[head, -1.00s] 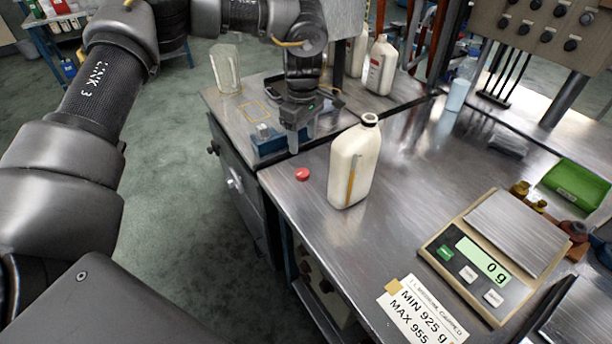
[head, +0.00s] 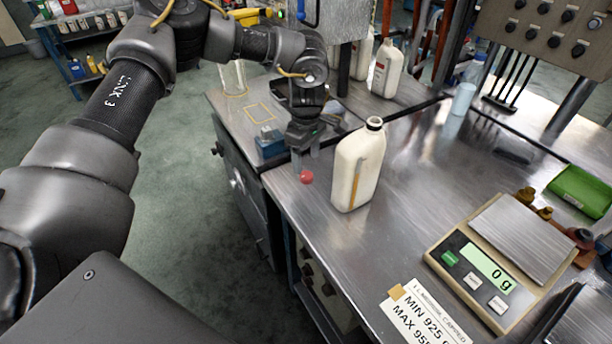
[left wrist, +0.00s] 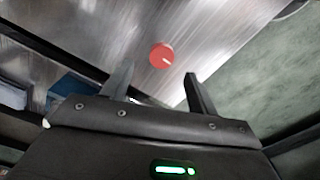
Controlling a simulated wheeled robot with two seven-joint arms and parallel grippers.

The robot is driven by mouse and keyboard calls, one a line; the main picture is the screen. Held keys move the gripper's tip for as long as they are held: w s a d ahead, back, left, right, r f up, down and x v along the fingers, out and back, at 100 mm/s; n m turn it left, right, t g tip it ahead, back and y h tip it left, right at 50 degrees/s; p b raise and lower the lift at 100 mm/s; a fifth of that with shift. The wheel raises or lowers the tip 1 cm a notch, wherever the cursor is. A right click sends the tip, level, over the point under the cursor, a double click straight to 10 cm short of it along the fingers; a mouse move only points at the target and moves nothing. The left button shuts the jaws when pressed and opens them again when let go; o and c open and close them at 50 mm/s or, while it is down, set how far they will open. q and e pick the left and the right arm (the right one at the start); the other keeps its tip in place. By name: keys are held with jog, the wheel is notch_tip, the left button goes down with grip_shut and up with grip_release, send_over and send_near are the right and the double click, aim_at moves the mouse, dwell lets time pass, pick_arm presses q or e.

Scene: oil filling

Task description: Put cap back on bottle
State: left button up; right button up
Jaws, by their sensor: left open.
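The red cap (head: 306,177) lies on the steel bench near its left edge. It also shows in the left wrist view (left wrist: 161,55), just beyond and between my fingertips. The white bottle (head: 358,168) stands upright and open to the right of the cap, with an amber stripe on its side. My left gripper (head: 304,160) is open and points down over the bench beside the cap, its fingers apart in the left wrist view (left wrist: 156,80). Nothing is between the fingers. My right gripper is not in view.
A scale (head: 492,262) reading 0 g stands at the right, with a weight-limit label (head: 425,318) before it. More white bottles (head: 387,68) stand behind. A blue block (head: 270,143) sits left of my gripper. The bench's left edge is close to the cap.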

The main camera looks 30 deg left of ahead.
aim_at(306, 175)
pick_arm(q)
jog(key=shift+r, duration=0.1)
jog(key=shift+s+d+f+p, duration=0.1)
jog(key=shift+f+p, duration=0.45)
jog(key=shift+f, duration=2.1)
jog(key=c, duration=1.1)
